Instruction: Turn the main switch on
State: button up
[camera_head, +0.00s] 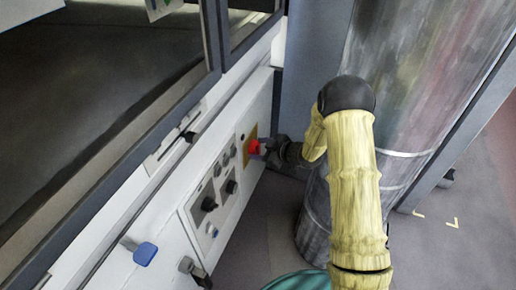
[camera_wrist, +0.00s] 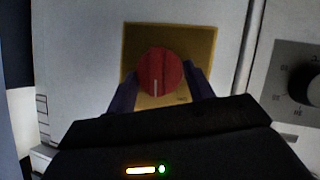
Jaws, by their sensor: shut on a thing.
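The main switch is a round red knob (camera_wrist: 160,72) on a square yellow plate (camera_wrist: 196,42), set in the white machine panel. In the wrist view a white mark on the knob points down in the picture. My gripper (camera_wrist: 160,88) has its two dark fingers on either side of the knob, shut on it. In the head view the red knob (camera_head: 254,147) shows at the right end of the panel, with my gripper (camera_head: 264,148) reaching it from the right. The fingertips' far ends are partly hidden behind the knob in the wrist view.
A control panel (camera_head: 221,190) with black knobs lies left of the switch. A blue handle (camera_head: 145,253) sticks out at the lower left. A large metal cylinder (camera_head: 410,80) stands close behind my arm. Floor (camera_head: 440,240) is open at the lower right.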

jog(key=o, duration=1)
jog(key=shift+c, duration=0.2)
notch_tip(320, 180, up, 10)
jog(key=p, duration=0.3)
jog(key=shift+s, duration=0.1)
jog(key=shift+c, duration=0.2)
